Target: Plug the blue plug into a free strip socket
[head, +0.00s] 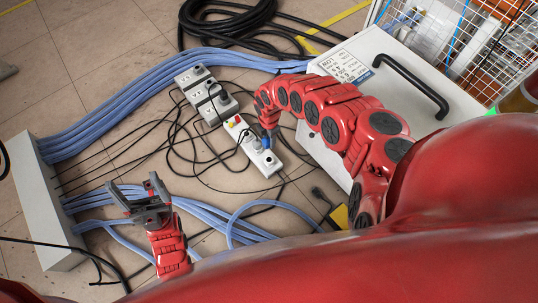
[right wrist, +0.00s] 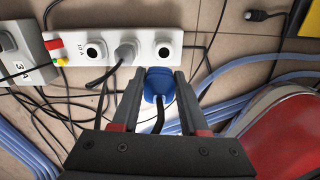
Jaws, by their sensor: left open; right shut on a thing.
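The blue plug (right wrist: 158,84) is between the fingertips of my right gripper (right wrist: 160,74), which is shut on it. Its dark cord hangs from its back. The plug is at the near edge of the white power strip (right wrist: 65,38), just below the end socket (right wrist: 163,51). I cannot tell whether it touches the strip. A grey plug (right wrist: 127,50) sits in the middle socket; the socket to its left (right wrist: 95,52) is empty. The head view shows the blue plug (head: 267,142) beside the strip (head: 233,128). My left gripper (head: 138,194) is open and empty, above blue hoses.
Grey numbered boxes (head: 207,98) stand beyond the strip. Black cables and blue hoses (head: 120,98) cross the tiled floor. A white cabinet (head: 365,75) stands right of the strip, close to my right arm. A loose black plug (head: 322,195) lies near a yellow-black object (head: 338,216).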

